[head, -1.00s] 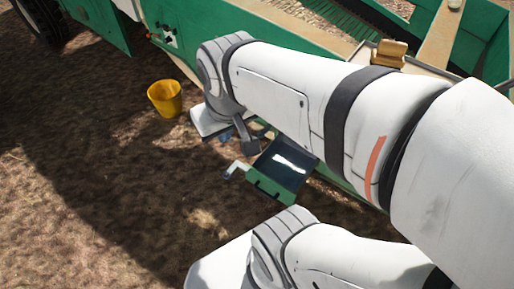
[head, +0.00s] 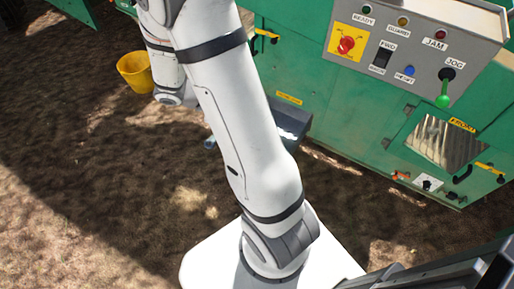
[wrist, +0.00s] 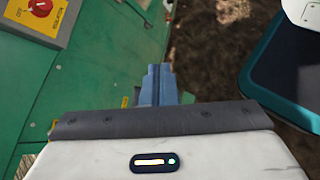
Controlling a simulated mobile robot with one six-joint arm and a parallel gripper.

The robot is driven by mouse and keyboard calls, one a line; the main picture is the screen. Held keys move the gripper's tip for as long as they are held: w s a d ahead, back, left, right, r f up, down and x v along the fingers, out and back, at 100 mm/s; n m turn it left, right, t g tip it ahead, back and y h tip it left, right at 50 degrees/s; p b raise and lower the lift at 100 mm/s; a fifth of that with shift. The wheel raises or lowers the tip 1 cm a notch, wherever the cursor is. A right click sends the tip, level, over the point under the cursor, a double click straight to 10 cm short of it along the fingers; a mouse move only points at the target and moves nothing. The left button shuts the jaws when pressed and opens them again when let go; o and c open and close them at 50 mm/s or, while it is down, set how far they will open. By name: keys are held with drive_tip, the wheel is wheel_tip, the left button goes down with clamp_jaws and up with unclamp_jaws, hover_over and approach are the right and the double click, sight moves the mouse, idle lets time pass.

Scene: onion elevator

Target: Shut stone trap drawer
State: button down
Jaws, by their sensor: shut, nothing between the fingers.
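The stone trap drawer (head: 290,120) shows as a dark tray low on the green machine in the head view. It stands out from the machine, and my arm hides most of it, including its front. A small blue-grey handle-like part (head: 209,143) shows left of my arm. My gripper (wrist: 160,72) is shut and empty in the wrist view, with its blue-grey fingers together beside the green machine wall. My arm hides the gripper in the head view, so its distance from the drawer cannot be told.
A grey control panel (head: 410,45) with a red switch is on the green machine (head: 345,125). A yellow bucket (head: 135,73) stands on the ground at left. Bare ground lies open at lower left. A dark, teal-rimmed surface fills the wrist view's right side; I cannot tell what it is.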

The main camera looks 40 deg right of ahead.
drive_tip(key=w+d+f+n+t+h+b, duration=0.1)
drive_tip(key=w+d+f+n+h+b, duration=0.2)
drive_tip(key=f, duration=0.7)
drive_tip(key=w+f+n+t+h+b, duration=0.1)
drive_tip(key=f+n+t+h+b, duration=0.15)
drive_tip(key=f+b, duration=0.45)
drive_tip(key=w+d+f+n+h+b, duration=0.2)
drive_tip(key=w+f+n+b, duration=0.1)
drive_tip(key=f, duration=0.9)
wheel_tip(320, 180, down, 25)
drive_tip(key=a+n+t+b, duration=0.1)
drive_tip(key=n+t+b, duration=0.7)
drive_tip(key=n+t, duration=0.1)
drive_tip(key=shift+m+y, duration=0.25)
drive_tip(key=shift+y, duration=0.2)
drive_tip(key=b+x, duration=0.1)
drive_tip(key=x, duration=0.3)
drive_tip(key=b+x, duration=0.2)
drive_tip(key=x, duration=0.2)
drive_tip(key=b+x, duration=0.1)
drive_tip(key=x, duration=0.3)
drive_tip(key=shift+s+d+f, duration=0.2)
drive_tip(key=shift+s+d, duration=0.05)
drive_tip(key=shift+d, duration=0.2)
drive_tip(key=shift+w+d+b, duration=0.1)
drive_tip(key=shift+d+b, duration=0.2)
drive_tip(key=shift+w, duration=0.15)
